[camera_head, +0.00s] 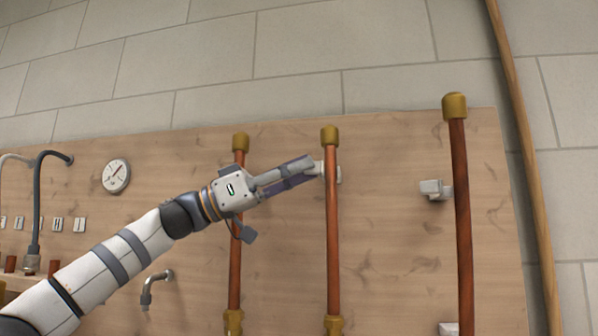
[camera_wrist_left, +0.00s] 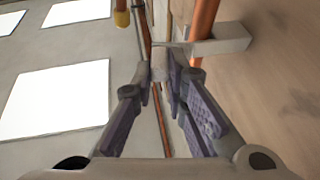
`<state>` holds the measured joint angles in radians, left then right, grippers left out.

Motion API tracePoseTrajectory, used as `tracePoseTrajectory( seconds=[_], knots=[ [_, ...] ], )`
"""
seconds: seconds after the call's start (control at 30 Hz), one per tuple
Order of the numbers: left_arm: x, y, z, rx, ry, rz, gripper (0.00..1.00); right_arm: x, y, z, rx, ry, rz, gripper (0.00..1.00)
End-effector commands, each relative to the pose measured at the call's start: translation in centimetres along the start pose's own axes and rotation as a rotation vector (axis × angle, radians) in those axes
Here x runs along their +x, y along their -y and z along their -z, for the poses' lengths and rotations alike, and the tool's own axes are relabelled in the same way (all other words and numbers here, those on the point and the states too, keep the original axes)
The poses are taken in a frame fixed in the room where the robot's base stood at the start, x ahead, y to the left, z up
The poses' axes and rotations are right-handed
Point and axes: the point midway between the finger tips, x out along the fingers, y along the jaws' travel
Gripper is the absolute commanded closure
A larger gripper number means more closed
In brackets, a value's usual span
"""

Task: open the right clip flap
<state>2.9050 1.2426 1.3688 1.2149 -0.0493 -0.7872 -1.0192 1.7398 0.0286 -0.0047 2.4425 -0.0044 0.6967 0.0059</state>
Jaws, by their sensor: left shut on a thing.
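My left gripper (camera_head: 312,172) reaches in from the left to the white clip (camera_head: 338,174) at the middle copper pipe (camera_head: 332,235). In the left wrist view the purple-padded fingers (camera_wrist_left: 161,82) are closed on a narrow pale grey piece, the clip flap (camera_wrist_left: 158,62). The clip's pale arm (camera_wrist_left: 215,47) sticks out from the board beside it, close to a copper pipe (camera_wrist_left: 203,20). The fingers hide part of the flap, so its exact angle is hard to tell. My right gripper is in neither view.
Another white clip (camera_head: 436,189) stands by the right copper pipe (camera_head: 461,230), with a lower one (camera_head: 448,328) beneath. A left copper pipe (camera_head: 237,270) runs behind my gripper. A gauge (camera_head: 116,176) and a tap (camera_head: 155,286) sit on the wooden board (camera_head: 395,260).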

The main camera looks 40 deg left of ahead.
Motion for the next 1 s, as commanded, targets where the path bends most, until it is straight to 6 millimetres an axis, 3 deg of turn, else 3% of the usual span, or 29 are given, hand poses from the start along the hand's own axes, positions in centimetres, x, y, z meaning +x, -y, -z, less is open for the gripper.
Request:
tracePoseTrajectory(
  seconds=[0.27,0.3,0.37,0.67,0.77,1.0],
  knots=[
    [0.1,0.0,-0.5,-0.002,0.011,-0.003,1.0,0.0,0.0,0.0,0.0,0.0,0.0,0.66],
    [0.1,0.0,-0.5,-0.002,0.011,-0.003,0.8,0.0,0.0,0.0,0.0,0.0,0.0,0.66],
    [0.1,0.0,-0.4,-0.001,0.009,-0.003,0.67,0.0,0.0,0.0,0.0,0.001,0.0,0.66],
    [-0.1,0.0,-0.1,0.0,0.003,-0.001,0.67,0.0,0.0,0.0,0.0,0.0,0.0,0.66],
    [-1.4,0.1,0.0,0.0,0.001,0.002,0.67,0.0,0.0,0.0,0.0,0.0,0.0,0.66],
    [-7.8,0.1,-0.1,-0.001,0.0,0.001,0.67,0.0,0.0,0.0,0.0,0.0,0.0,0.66]
  ],
)
